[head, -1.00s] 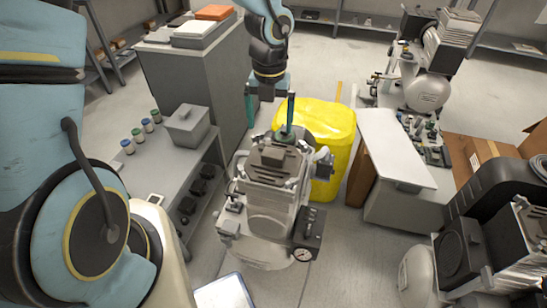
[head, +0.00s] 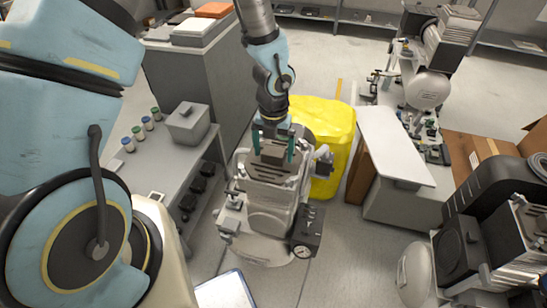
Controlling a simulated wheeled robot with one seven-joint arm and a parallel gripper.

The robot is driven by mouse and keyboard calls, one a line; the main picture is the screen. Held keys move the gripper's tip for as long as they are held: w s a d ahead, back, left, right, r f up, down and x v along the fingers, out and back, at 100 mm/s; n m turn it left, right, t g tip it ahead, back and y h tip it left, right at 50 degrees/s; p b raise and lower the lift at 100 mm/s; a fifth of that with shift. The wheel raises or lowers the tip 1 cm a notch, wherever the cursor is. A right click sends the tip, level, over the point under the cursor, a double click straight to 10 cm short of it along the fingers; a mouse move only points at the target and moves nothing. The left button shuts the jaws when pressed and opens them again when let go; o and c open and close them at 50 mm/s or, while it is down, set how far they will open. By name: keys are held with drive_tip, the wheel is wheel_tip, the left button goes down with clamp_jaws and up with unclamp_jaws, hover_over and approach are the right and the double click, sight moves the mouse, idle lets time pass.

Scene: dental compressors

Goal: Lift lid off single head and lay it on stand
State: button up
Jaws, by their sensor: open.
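The single-head compressor (head: 268,205) stands upright on the floor in the middle of the head view. Its dark, slotted lid (head: 272,158) is on top of the head. My gripper (head: 273,148) is open and points down at the lid, with one teal finger at each side of it. I cannot tell whether the fingers touch the lid. The gripper body hides the lid's back part. A low stand with a white sloping top (head: 397,145) is to the right of the compressor, and its top is bare.
A yellow container (head: 330,130) is right behind the compressor. At the left, a grey bench (head: 165,165) holds a grey box (head: 187,122) and several small jars. Another compressor (head: 490,240) is at the lower right. Open floor lies between it and the single-head compressor.

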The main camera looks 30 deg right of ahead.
drive_tip(key=shift+f, duration=0.15)
clamp_jaws()
idle(0.8)
